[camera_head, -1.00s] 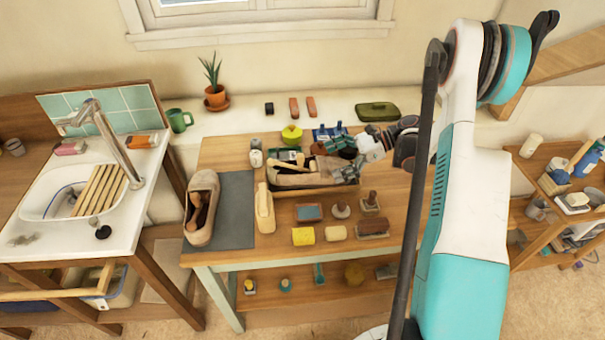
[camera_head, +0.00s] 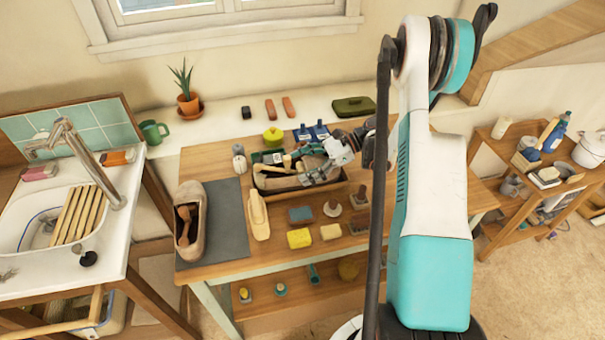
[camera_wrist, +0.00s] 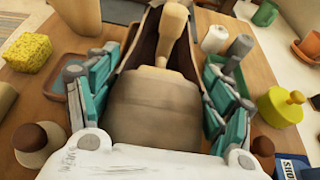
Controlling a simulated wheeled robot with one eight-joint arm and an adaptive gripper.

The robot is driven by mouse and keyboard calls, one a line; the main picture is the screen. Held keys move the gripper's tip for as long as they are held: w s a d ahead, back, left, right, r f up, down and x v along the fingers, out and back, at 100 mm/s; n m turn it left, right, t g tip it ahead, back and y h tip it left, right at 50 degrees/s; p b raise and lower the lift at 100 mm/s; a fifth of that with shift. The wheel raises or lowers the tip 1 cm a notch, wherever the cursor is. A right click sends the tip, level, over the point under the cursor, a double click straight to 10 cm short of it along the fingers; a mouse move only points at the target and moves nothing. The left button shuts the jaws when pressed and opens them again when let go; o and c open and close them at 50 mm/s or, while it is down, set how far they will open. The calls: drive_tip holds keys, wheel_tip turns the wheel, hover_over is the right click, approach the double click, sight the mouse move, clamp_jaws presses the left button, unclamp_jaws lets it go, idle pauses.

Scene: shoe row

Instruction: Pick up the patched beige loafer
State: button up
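A beige shoe-like item (camera_wrist: 155,105) with a dark brown inside and a pale wooden handle lies between my fingers in the wrist view. In the head view it sits in the dark tray-like area (camera_head: 272,183) at the middle of the table, partly covered by my gripper (camera_head: 314,165). My gripper also shows in the wrist view (camera_wrist: 158,72), its teal-padded fingers apart on both sides of the item; firm contact is not visible. Another beige loafer (camera_head: 188,248) with a brown shoe tree stands on a grey mat at the table's left. No patch is clear on either.
A wooden-looking beige piece (camera_head: 258,217), a yellow sponge (camera_head: 299,238) and several brushes stand in front. A lime pot (camera_head: 272,137) and blue boxes (camera_head: 311,133) are behind. The grey mat (camera_head: 228,225) has free room. The sink (camera_head: 45,220) is at left.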

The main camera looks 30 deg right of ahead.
drive_tip(key=shift+c, duration=0.3)
wheel_tip(320, 180, up, 20)
drive_tip(key=p, duration=0.6)
idle(0.8)
drive_tip(key=w+a+m+t+h, duration=0.3)
drive_tip(key=w+a+m+t, duration=0.25)
drive_tip(key=a, duration=0.45)
drive_tip(key=s+a+r+m+t+h, duration=0.1)
drive_tip(key=a+r+m+t+h, duration=0.2)
drive_tip(key=a+r+m+h, duration=0.2)
drive_tip(key=shift+a+m+t+h, duration=0.15)
drive_tip(key=shift+m+t+h, duration=0.2)
drive_tip(key=shift+m+h, duration=0.15)
drive_tip(key=shift+s+a, duration=0.1)
